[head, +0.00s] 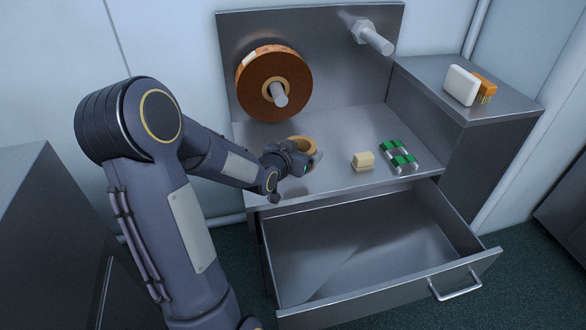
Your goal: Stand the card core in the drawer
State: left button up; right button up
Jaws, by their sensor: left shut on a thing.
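The card core (303,141) is a tan ring on the metal worktop, partly hidden behind my left gripper. My left gripper (310,160) reaches in from the left and is shut on the card core at its near side. Whether the core still touches the worktop I cannot tell. The drawer (385,240) below the worktop is pulled open and looks empty. Its handle (456,287) is at the front right. My right gripper is not in view.
A brown reel (258,85) hangs on a spindle on the back panel; another spindle (372,38) at right is bare. A beige block (362,161) and a green-and-silver part (399,155) lie on the worktop. A white block (461,85) and an orange brush (485,88) stand on the right shelf.

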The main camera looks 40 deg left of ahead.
pick_arm(q)
jog(key=a+f, duration=0.2)
jog(key=f, duration=0.1)
jog(key=shift+a, duration=0.25)
jog(key=f, duration=0.1)
jog(key=f+b, duration=0.1)
jog(key=f, duration=0.1)
jog(key=shift+a+f+b, duration=0.3)
jog(key=shift+f, duration=0.1)
jog(key=shift+r, duration=0.1)
jog(key=shift+f, duration=0.25)
jog(key=o, duration=1.2)
jog(key=shift+o, duration=0.2)
jog(key=shift+r, duration=0.1)
